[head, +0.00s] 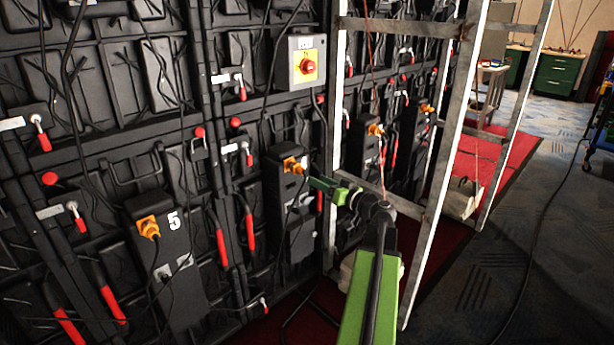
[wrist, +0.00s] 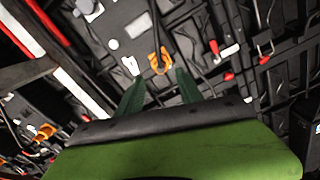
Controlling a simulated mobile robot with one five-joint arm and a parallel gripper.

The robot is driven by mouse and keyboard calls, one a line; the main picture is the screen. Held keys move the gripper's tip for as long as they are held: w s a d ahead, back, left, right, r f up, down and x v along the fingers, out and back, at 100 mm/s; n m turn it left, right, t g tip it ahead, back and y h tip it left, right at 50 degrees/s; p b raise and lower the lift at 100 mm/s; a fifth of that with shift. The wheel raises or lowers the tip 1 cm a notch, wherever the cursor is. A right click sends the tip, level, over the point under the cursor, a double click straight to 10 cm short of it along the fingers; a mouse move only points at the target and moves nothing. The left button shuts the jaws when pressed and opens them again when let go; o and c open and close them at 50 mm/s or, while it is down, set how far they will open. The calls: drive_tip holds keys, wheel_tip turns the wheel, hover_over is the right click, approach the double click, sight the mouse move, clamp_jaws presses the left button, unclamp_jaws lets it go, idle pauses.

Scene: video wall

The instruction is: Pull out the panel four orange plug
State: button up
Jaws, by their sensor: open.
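The orange plug (head: 293,165) sits in the top of the black box (head: 287,215) just right of the box marked 5. Its number is not readable here. In the wrist view the same orange plug (wrist: 158,60) is seated, with a dark cable by it. My gripper (head: 319,184) is just right of the plug in the head view. In the wrist view its two green fingers (wrist: 159,76) are open and empty. The plug shows just beyond the fingertips, between their lines. I cannot tell the exact gap.
An orange plug (head: 149,227) is in box 5 at left; others (head: 376,129) are farther right. A metal frame (head: 440,165) stands close beside my arm. Red-handled latches (head: 248,222) and hanging cables are around the box. A red emergency button (head: 307,66) is above.

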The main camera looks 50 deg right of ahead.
drive_tip(key=s, duration=0.8)
drive_tip(key=shift+s+a, duration=0.25)
drive_tip(key=shift+a, duration=0.05)
drive_tip(key=w+a+f+n+g+y, duration=0.1)
drive_tip(key=w+a+f+g+y, duration=0.3)
drive_tip(key=a, duration=0.6)
drive_tip(key=w+a+f+n+g+y, duration=0.1)
drive_tip(key=w+a+f+g, duration=0.1)
drive_tip(key=w+a+f, duration=0.7)
drive_tip(key=w+a+f+n+g+y, duration=0.1)
drive_tip(key=w+a+f+g+y, duration=0.2)
drive_tip(key=a, duration=0.9)
drive_tip(key=s+a+f+g+h, duration=0.2)
drive_tip(key=a+f+g, duration=0.1)
drive_tip(key=a, duration=0.5)
drive_tip(key=s+a+f+n+g+h, duration=0.1)
drive_tip(key=a+f+g+h, duration=0.15)
drive_tip(key=a, duration=0.55)
drive_tip(key=s+a+f+g+h, duration=0.2)
drive_tip(key=a+g, duration=0.2)
drive_tip(key=a, duration=0.3)
wheel_tip(320, 180, up, 30)
drive_tip(key=p, duration=3)
drive_tip(key=shift+w+a, duration=0.15)
drive_tip(key=shift+a, duration=0.05)
